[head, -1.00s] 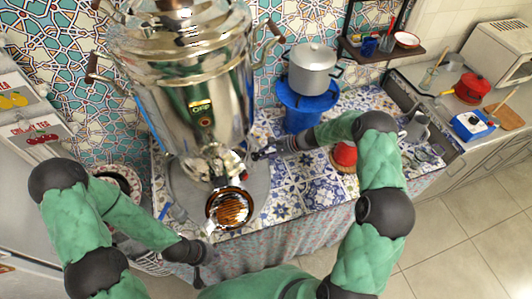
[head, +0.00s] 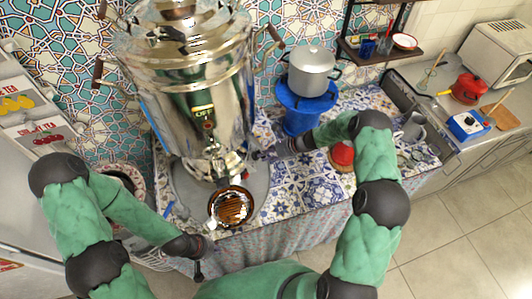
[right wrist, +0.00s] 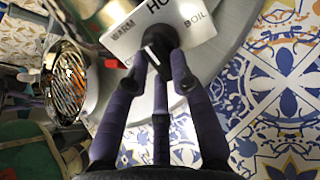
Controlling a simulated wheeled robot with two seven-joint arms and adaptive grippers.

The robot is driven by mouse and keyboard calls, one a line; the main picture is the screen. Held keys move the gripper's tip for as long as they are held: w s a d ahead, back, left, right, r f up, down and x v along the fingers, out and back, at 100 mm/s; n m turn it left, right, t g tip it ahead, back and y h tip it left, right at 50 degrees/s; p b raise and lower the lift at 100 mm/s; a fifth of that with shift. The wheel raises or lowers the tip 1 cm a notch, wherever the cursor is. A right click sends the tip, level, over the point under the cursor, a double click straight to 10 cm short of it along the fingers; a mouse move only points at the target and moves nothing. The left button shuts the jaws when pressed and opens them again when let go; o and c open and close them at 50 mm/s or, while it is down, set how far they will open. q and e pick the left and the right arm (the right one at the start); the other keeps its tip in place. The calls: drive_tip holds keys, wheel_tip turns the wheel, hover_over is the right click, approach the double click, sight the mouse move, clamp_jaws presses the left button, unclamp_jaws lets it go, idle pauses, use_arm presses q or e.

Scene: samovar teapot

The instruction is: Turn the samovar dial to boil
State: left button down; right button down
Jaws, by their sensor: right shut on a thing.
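The large shiny samovar (head: 195,105) stands on the counter with a small dark display (head: 203,113) that appears to read OFF. I cannot tell clearly which word the knob points to. In the head view the right gripper (head: 274,151) is at the samovar's lower right side. My left gripper (head: 203,252) hangs in front of the counter, away from the samovar; its jaws are unclear.
A round amber-and-metal strainer-like piece (head: 230,206) sits in front of the samovar and shows in the right wrist view (right wrist: 66,82). A grey pot (head: 313,70) stands on a blue stand (head: 306,105) to the right. A red object (head: 342,155) lies by my right forearm. Tiled counter shows between.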

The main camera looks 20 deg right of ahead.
drive_tip(key=m+p, duration=0.1)
drive_tip(key=m, duration=0.1)
drive_tip(key=m+p, duration=0.1)
drive_tip(key=m, duration=0.1)
drive_tip(key=shift+a+r+m, duration=0.15)
drive_tip(key=shift+r+m, duration=0.05)
drive_tip(key=shift+m, duration=0.1)
drive_tip(key=m+p, duration=0.1)
drive_tip(key=m, duration=0.3)
drive_tip(key=shift+r+m+p, duration=0.15)
drive_tip(key=shift+m+p, duration=0.15)
drive_tip(key=m+p, duration=0.1)
drive_tip(key=m, duration=0.3)
drive_tip(key=shift+a+r+m, duration=0.1)
drive_tip(key=shift+m, duration=0.2)
drive_tip(key=shift+w+m+p, duration=0.15)
drive_tip(key=shift+m+p, duration=0.55)
drive_tip(key=shift+m, duration=1.1)
drive_tip(key=c, duration=1.1)
unclamp_jaws()
drive_tip(key=shift+o, duration=0.2)
drive_tip(key=v, duration=1.2)
